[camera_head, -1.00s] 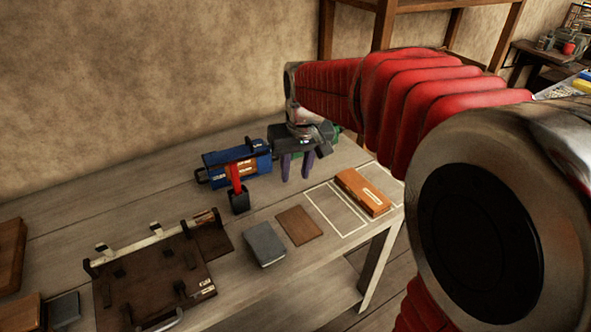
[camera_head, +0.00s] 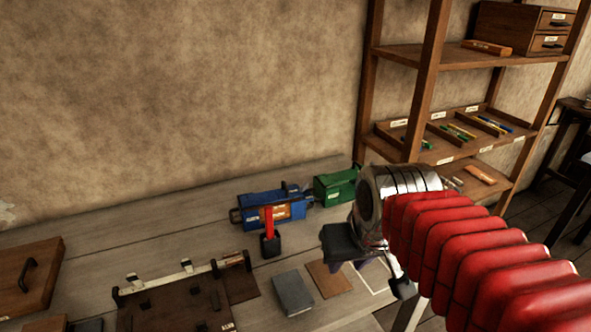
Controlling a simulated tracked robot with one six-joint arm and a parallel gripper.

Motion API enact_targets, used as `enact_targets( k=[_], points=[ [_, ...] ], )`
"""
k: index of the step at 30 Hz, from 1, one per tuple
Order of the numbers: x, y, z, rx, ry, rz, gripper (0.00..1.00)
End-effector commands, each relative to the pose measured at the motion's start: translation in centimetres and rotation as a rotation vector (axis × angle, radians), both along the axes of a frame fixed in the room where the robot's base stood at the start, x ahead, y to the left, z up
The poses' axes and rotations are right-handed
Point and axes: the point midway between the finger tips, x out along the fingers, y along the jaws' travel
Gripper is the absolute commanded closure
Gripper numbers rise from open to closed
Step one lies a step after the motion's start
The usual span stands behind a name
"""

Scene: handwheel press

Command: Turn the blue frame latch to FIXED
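The blue frame (camera_head: 257,204) is a blue block with labels on its front, standing on the table near the wall. A red lever (camera_head: 268,219) with a black end (camera_head: 270,246) hangs at its front; I cannot tell whether this is the latch, and the labels are too small to read. My gripper (camera_head: 362,265) is to the right of the blue frame, apart from it in the picture, over the front right of the table. Its dark body shows, but its fingers are mostly hidden, so its opening cannot be made out.
A green block (camera_head: 335,187) stands right of the blue frame. A dark brown fixture (camera_head: 175,305), a grey block (camera_head: 293,293) and a brown plate (camera_head: 328,279) lie in front. A wooden shelf (camera_head: 427,85) rises behind my arm. The table left of the blue frame is mostly clear.

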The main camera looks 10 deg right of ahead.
Motion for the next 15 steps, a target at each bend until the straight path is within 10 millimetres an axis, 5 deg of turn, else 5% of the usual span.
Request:
enact_targets(
  k=[7,15],
  points=[
    [-4.5,0.1,-0.8,-0.004,-0.057,-0.001,0.70],
    [-6.2,0.1,-1.4,-0.004,-0.076,-0.002,0.70]
  ],
)
